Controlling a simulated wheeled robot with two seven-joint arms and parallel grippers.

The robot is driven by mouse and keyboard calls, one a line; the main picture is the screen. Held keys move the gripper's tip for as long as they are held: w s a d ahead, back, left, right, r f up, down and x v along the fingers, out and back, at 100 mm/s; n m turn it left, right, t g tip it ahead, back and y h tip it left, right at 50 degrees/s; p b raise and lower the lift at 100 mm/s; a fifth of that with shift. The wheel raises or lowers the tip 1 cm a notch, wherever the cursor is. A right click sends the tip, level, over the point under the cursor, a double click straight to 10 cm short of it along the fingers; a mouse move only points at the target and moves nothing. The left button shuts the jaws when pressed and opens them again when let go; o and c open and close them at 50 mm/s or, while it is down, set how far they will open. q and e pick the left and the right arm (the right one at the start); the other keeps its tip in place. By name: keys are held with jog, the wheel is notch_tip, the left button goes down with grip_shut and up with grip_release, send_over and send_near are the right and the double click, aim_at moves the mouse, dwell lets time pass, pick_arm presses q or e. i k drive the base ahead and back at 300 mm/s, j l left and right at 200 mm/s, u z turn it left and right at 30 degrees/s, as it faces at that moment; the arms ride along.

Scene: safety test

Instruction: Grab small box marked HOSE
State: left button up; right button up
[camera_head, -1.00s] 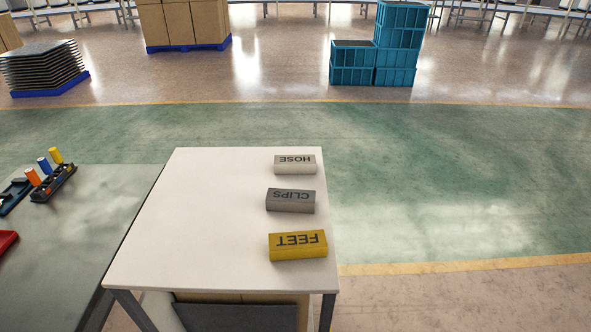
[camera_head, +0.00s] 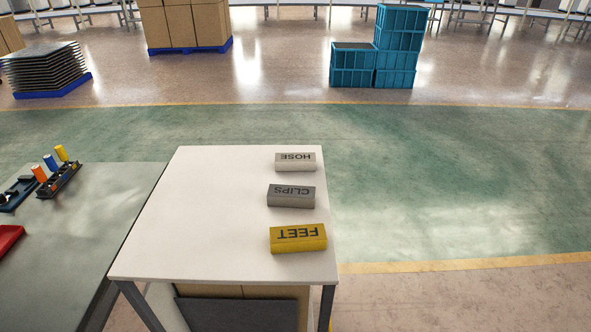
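The small box marked HOSE (camera_head: 295,162) is off-white with dark lettering that reads upside down. It lies at the far right of a white table (camera_head: 200,215). Neither of my grippers is in view, and nothing touches the box.
A grey box marked CLIPS (camera_head: 291,197) and a yellow box marked FEET (camera_head: 298,238) lie nearer along the table's right side. The table's left half is clear. A grey-green table (camera_head: 75,235) with a red tray (camera_head: 8,238) and coloured cylinders stands at left. Blue crates (camera_head: 396,50) stand far back.

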aim_at(295, 162)
jog(key=k+u, duration=0.25)
jog(key=u, duration=0.2)
jog(key=k+j+u, duration=0.15)
jog(key=u, duration=0.35)
jog(key=i+l+u, duration=0.1)
jog(key=l+u, duration=0.85)
jog(key=k+l+u, duration=0.1)
jog(key=l+u, duration=0.35)
jog(key=l, duration=0.2)
